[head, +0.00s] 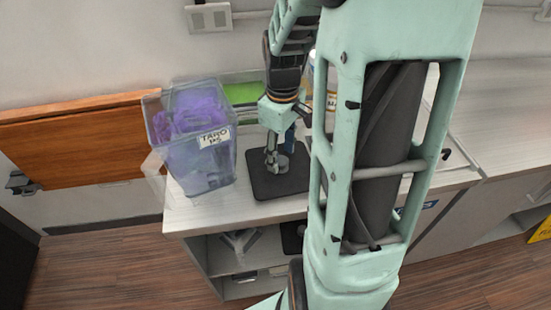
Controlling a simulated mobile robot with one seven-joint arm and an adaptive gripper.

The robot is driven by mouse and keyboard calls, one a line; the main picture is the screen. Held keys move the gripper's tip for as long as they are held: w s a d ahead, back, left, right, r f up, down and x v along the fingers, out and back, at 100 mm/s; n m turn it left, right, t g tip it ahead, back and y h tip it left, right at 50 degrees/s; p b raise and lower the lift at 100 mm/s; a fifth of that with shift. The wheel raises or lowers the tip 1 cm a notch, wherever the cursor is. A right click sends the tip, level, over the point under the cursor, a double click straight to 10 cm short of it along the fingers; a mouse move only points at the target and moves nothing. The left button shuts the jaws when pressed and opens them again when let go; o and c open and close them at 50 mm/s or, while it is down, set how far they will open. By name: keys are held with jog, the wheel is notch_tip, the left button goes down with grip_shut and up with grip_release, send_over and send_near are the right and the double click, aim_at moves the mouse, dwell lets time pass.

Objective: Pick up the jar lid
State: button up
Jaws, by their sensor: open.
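My gripper (276,158) is at the end of my arm, pointing down over a dark mat (263,188) on the counter. It is open. A small grey round shape (283,165) shows at its fingertips; it may be the jar lid, but it is too small to tell it apart from the fingers. Whether the fingers touch it is not clear. No other jar lid can be made out. My arm hides much of the counter to the right of the mat.
A clear bin (200,172) with purple contents and a "TARO" label stands left of the mat, close to my gripper. A green item (243,93) lies behind. A partly hidden container with a yellow label (332,100) stands behind my arm. The counter's front edge (240,220) is near the mat.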

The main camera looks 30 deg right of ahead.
jog(key=shift+f, duration=0.65)
grip_shut()
